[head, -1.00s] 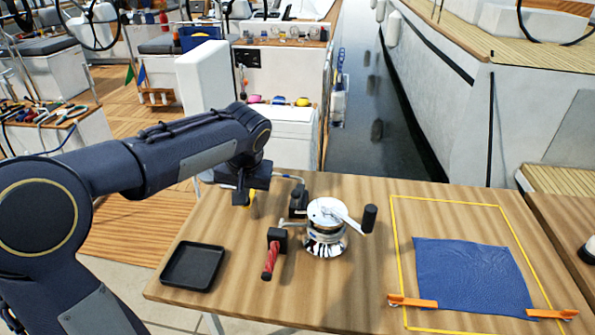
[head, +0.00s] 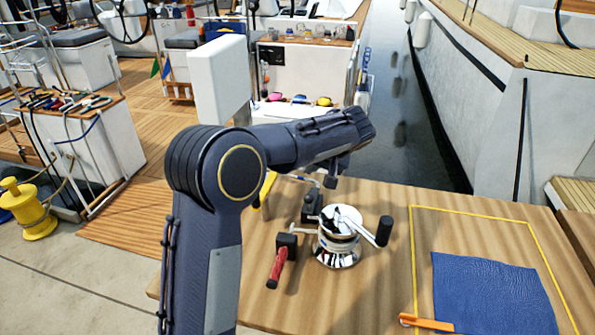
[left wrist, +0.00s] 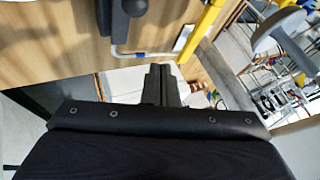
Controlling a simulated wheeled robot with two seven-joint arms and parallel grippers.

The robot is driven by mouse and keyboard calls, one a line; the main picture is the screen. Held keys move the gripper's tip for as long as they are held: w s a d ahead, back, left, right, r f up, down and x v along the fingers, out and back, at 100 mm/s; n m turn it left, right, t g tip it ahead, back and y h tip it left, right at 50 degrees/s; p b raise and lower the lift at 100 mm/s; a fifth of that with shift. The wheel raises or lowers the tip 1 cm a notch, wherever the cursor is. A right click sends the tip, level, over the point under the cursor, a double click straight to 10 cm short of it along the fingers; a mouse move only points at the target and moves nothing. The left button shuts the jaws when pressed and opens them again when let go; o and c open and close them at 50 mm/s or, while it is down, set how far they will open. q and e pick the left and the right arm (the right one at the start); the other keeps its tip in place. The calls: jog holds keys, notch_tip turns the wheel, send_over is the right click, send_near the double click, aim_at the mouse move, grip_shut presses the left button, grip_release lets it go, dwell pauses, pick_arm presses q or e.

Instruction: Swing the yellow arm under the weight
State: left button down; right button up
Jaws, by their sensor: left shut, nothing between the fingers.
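The yellow arm (head: 265,192) shows in part at the table's back left edge, partly hidden by my left arm. In the left wrist view a yellow bar (left wrist: 200,32) runs at the upper right, just beyond my fingers. My left gripper (head: 333,175) is shut and empty, above the table's back edge; its closed fingers (left wrist: 163,83) look apart from the bar. I cannot clearly identify the weight; a grey rounded object (left wrist: 276,30) shows right of the bar. My right gripper is not in view.
A blue cloth (head: 490,295) lies at right inside a yellow outline. Water lies behind the table.

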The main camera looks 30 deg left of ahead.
pick_arm(q)
jog(key=w+a+f+p, duration=0.1)
jog(key=a+f, duration=0.6)
jog(key=a, duration=0.2)
jog(key=shift+w+f, duration=0.15)
